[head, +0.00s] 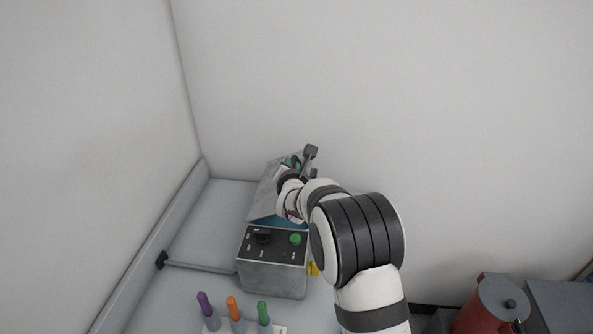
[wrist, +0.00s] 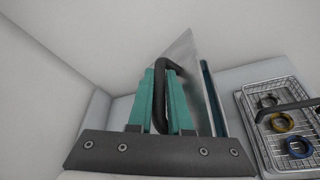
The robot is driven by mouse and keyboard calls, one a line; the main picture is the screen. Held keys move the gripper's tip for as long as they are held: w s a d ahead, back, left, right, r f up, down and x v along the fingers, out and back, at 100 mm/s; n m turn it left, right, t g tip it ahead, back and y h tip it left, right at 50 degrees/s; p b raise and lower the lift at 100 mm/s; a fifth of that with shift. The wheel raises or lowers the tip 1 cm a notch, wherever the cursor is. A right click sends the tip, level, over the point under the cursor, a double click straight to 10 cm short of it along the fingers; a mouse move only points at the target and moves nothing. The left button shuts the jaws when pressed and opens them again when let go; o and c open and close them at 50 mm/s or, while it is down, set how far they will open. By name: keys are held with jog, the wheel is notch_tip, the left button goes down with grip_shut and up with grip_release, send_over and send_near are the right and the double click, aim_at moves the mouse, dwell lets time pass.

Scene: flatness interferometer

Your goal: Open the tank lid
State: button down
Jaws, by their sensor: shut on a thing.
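The tank (head: 272,275) is a grey metal box with a dark control panel at its front. Its grey metal lid (head: 264,199) is raised and tilted up above the tank, and a strip of blue interior (head: 291,222) shows below it. In the wrist view the lid (wrist: 189,62) is a steep grey sheet with a black bar handle (wrist: 161,66). My gripper (wrist: 161,88) is shut on this handle, with one teal finger on each side. In the head view my gripper (head: 291,163) is at the lid's upper part, and my arm hides the lid's right side.
The panel has a black knob (head: 262,237) and a green button (head: 295,239). A rack with purple, orange and green-handled tools (head: 233,308) stands in front. A wire basket (wrist: 262,142) holding rings is at right in the wrist view. A red pot (head: 490,305) stands lower right.

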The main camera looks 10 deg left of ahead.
jog(key=shift+a+r, duration=0.2)
jog(key=shift+r, duration=0.05)
dwell(0.3)
jog(key=c, duration=1.1)
grip_release()
jog(key=v, duration=1.5)
jog(key=shift+s+r, duration=0.15)
jog(key=shift+s, duration=0.2)
